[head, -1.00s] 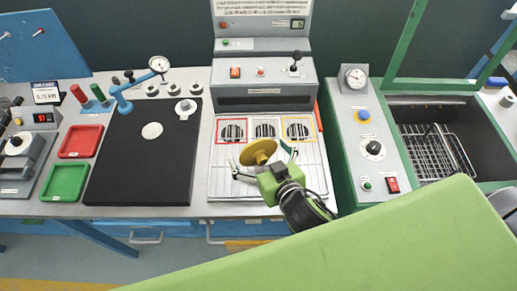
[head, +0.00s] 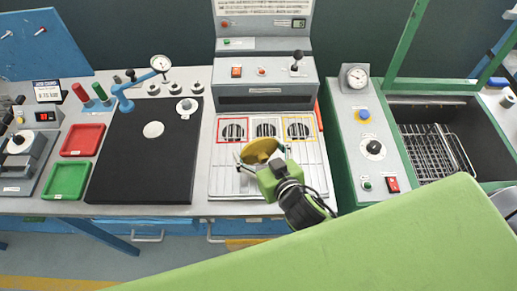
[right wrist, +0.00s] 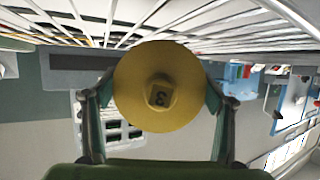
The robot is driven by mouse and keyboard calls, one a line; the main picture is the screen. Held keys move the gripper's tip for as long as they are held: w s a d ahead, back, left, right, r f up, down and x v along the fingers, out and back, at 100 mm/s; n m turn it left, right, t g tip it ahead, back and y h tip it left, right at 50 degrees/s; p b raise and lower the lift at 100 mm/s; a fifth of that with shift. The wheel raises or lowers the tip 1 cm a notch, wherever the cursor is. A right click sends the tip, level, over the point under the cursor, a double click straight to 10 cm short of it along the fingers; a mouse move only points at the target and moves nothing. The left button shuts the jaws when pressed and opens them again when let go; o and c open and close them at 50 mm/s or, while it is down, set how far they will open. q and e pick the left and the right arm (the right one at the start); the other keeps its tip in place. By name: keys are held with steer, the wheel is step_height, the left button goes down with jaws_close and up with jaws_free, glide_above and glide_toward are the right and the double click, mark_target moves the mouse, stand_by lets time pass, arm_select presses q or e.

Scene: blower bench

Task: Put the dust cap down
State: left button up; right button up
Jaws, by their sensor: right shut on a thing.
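The yellow dust cap (head: 259,150) is a round disc with a stub, held in my right gripper (head: 262,157) over the slatted grey tray of the blower bench. Whether the cap touches the slats is not clear. My left gripper is not in view.
The slatted tray (head: 225,185) has three vents at its back, the left framed red (head: 233,130) and the right framed yellow (head: 299,129). A black mat (head: 135,180), a red tray (head: 82,140) and a green tray (head: 66,181) lie left. A control box (head: 372,150) stands right.

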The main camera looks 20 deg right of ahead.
mark_target(259, 144)
step_height(259, 144, up, 4)
steer(key=p, duration=0.4)
steer(key=shift+s+r, duration=0.15)
steer(key=s+a+r+p, duration=0.1)
steer(key=s+r+p, duration=0.2)
steer(key=s, duration=0.3)
steer(key=s+a+r+p, duration=0.2)
steer(key=s+r+p, duration=0.1)
steer(key=s+r, duration=0.2)
steer(key=shift+s+a+r, duration=0.15)
steer(key=shift+s+r, duration=0.1)
steer(key=shift+s, duration=0.85)
